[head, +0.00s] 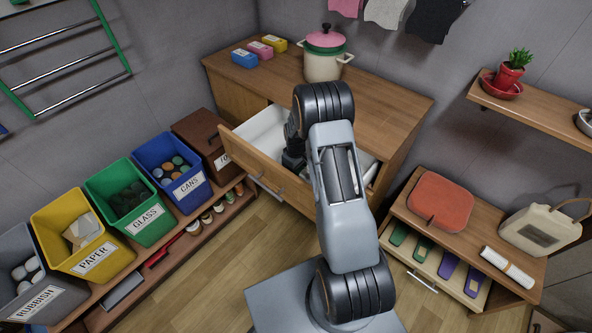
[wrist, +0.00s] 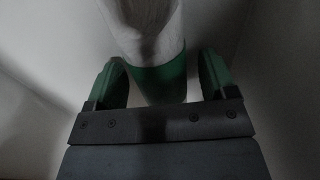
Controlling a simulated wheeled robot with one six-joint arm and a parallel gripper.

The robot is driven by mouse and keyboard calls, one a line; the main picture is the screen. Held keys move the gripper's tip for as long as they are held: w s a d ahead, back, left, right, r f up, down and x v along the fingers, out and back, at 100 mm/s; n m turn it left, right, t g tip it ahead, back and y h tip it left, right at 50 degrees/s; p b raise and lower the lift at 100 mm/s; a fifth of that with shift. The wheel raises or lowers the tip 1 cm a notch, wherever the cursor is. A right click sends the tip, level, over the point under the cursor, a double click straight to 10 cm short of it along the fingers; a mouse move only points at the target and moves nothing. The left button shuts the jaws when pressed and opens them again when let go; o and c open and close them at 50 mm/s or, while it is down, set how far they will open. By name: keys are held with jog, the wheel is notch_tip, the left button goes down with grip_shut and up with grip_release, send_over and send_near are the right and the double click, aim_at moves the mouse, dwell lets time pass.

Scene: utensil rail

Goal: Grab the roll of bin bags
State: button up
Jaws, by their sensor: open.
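A roll, white with a green band (wrist: 160,82), fills the upper middle of the wrist view; I take it for the roll of bin bags. Its far end is cut off by the top of the picture. My gripper (wrist: 162,76) is open, with one green finger on each side of the green band and a gap showing at both sides. In the head view my gripper (head: 293,158) is down inside the open drawer (head: 262,127). The roll cannot be made out there, as my arm and the drawer front hide much of the inside.
The drawer's wooden front and pale walls stand close around my gripper. The wooden counter (head: 385,95) is above it, holding a pot (head: 324,62). A low cabinet (head: 455,240) stands right. The floor between is clear.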

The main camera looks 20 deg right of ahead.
jog(key=shift+f, duration=0.3)
jog(key=c, duration=1.1)
jog(key=shift+o, duration=0.2)
